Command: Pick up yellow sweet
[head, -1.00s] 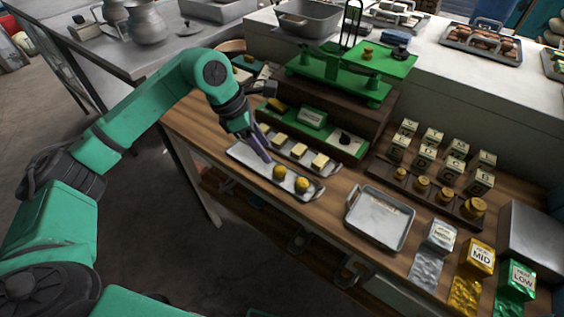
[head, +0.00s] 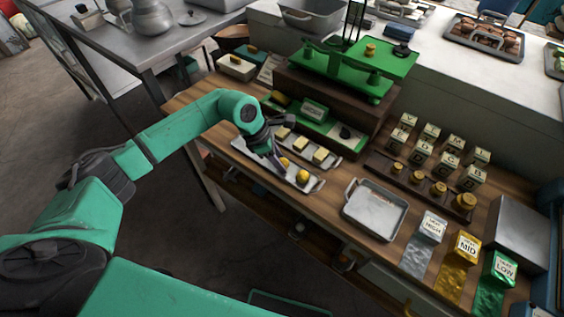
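Two round yellow sweets lie on a narrow white tray (head: 312,187) at the table's front edge. The right yellow sweet (head: 303,176) is in clear view. The left yellow sweet (head: 284,163) is partly covered by my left gripper (head: 277,163). That gripper points down at the tray, with its fingertips beside or at the left sweet. I cannot tell whether its fingers are open or touch the sweet. My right gripper is not in view.
Behind lies a second tray with pale yellow blocks (head: 302,143). A green balance scale (head: 345,70) stands at the back. An empty metal tray (head: 375,208) is to the right. Labelled blocks (head: 467,245) and brass weights (head: 439,188) stand further right.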

